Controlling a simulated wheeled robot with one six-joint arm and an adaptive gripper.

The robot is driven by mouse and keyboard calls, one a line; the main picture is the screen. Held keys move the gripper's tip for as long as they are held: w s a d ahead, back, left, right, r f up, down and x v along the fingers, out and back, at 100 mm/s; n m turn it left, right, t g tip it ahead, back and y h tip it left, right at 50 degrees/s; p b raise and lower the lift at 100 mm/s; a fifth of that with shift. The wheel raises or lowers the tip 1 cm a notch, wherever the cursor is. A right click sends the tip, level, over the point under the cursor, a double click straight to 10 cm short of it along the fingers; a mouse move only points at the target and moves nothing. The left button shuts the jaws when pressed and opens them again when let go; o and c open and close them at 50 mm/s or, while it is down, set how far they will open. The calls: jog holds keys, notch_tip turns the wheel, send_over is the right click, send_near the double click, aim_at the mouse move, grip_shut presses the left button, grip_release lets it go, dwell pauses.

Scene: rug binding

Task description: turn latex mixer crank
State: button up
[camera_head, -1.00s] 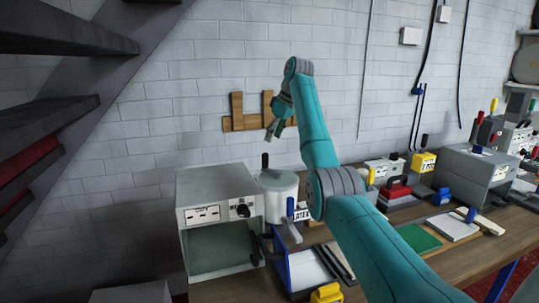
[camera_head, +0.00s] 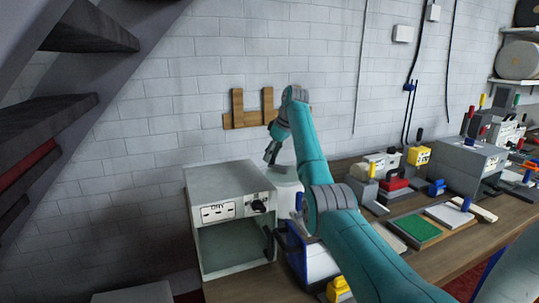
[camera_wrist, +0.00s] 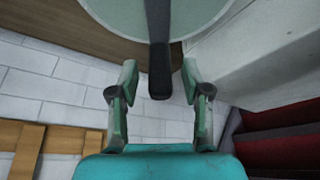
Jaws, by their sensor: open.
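The latex mixer looks to be the pale round pot (camera_head: 287,180) behind the grey box in the head view, partly hidden by my arm. Its round top (camera_wrist: 112,14) fills the upper part of the wrist view. The black crank handle (camera_wrist: 159,50) stands out from it there. My gripper (camera_wrist: 160,72) is open, with one finger on each side of the handle's end in the picture. No contact with the handle shows. In the head view my gripper (camera_head: 270,157) is just above the pot, and the handle cannot be made out.
A grey box (camera_head: 206,179) with a dial and an open front stands left of the pot. A wooden bracket (camera_head: 248,120) is on the wall behind. Dark stair treads (camera_head: 93,24) are at the left. The bench to the right holds a green mat (camera_head: 414,227) and several tools.

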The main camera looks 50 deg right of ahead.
jog(key=shift+c, duration=0.3)
grip_shut()
jog(key=shift+d, duration=0.1)
